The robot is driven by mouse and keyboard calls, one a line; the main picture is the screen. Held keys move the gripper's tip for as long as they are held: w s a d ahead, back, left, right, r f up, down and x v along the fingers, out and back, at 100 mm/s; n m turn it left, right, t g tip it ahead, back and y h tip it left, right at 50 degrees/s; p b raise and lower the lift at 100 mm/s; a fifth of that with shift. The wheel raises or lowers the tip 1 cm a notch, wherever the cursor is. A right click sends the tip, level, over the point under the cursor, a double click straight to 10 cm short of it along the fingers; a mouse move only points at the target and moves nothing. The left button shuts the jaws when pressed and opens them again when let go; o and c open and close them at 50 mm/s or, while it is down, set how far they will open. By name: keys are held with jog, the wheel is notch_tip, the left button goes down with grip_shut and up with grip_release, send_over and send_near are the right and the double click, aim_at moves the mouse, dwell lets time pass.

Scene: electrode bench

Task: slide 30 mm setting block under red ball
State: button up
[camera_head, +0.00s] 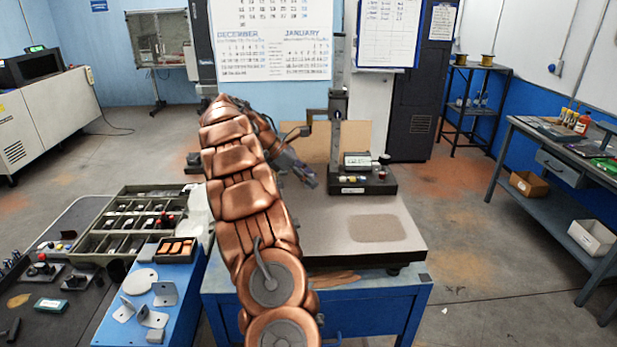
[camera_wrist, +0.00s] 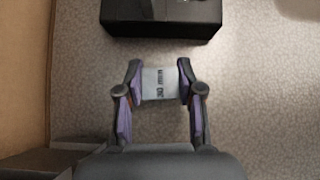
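A small light grey block with dark lettering (camera_wrist: 160,84), apparently the setting block, sits between my fingertips in the wrist view. Both finger pads of my gripper (camera_wrist: 160,72) meet its sides. Whether it rests on the plate or hangs above it I cannot tell. In the head view my gripper (camera_head: 308,180) is low over the stone plate, left of the gauge stand's black base (camera_head: 360,183); the block cannot be made out there. No red ball shows in the wrist view.
The granite plate (camera_head: 330,243) is clear at the front and right. A dark box-like base edge (camera_wrist: 160,28) lies just beyond my fingertips. A brown board (camera_wrist: 22,80) runs along the left of the wrist view. Sorting trays (camera_head: 128,220) stand to the left.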

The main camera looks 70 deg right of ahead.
jog(key=o, duration=0.5)
jog(key=shift+s+d, duration=0.1)
jog(key=shift+s, duration=0.05)
jog(key=v, duration=0.6)
jog(key=shift+f, duration=0.15)
jog(key=shift+v, duration=1.15)
